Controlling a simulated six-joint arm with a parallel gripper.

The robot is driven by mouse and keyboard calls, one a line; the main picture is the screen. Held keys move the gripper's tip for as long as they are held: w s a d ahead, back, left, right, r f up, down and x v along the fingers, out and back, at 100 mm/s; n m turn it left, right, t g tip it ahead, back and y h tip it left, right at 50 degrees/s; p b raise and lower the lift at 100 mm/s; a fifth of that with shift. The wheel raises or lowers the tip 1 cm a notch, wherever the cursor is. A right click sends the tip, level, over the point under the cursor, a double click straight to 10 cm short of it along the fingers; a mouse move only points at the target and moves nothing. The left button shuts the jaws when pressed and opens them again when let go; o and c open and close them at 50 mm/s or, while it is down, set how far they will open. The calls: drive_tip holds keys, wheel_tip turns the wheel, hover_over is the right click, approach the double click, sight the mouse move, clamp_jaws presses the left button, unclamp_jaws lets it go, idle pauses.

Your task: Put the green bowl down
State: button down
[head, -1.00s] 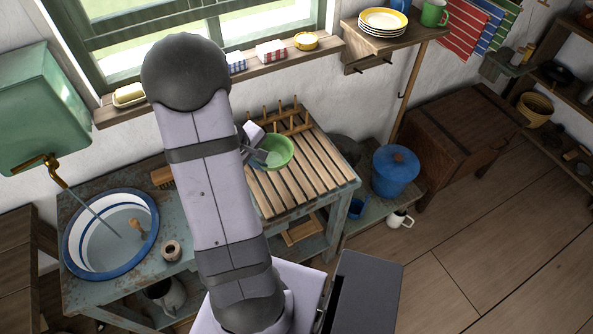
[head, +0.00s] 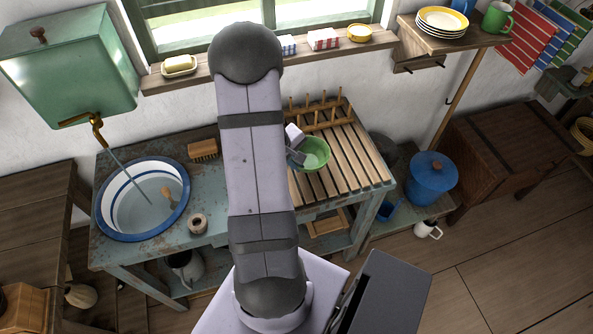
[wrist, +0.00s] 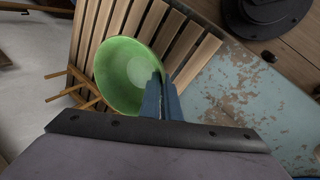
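The green bowl (head: 316,153) is at the left part of the slatted wooden draining rack (head: 350,160), beside the pegs. In the wrist view the bowl (wrist: 128,72) is tilted, with its inside facing the camera, over the slats (wrist: 192,62). My gripper (head: 297,156) is at the bowl's left side in the head view, partly behind my arm. In the wrist view the blue fingers of my gripper (wrist: 162,98) are close together on the bowl's rim. I cannot tell whether the bowl's underside touches the slats.
Upright wooden pegs (head: 318,112) stand along the rack's back. Left of my arm are a blue-rimmed basin (head: 118,225), a brush (head: 203,150) and a small round wooden item (head: 197,223). A lidded blue pot (head: 431,180) stands right of the rack. The rack's front slats are bare.

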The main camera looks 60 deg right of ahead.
drive_tip(key=shift+f+b, duration=0.4)
drive_tip(key=shift+f, duration=1.3)
drive_tip(key=shift+f, duration=0.2)
drive_tip(key=c, duration=2)
unclamp_jaws()
drive_tip(key=shift+r, duration=0.1)
drive_tip(key=shift+w+a+r, duration=0.1)
drive_tip(key=shift+r, duration=0.3)
drive_tip(key=p+v, duration=0.1)
drive_tip(key=v, duration=1)
drive_tip(key=shift+a+r, duration=0.15)
drive_tip(key=shift+a, duration=0.05)
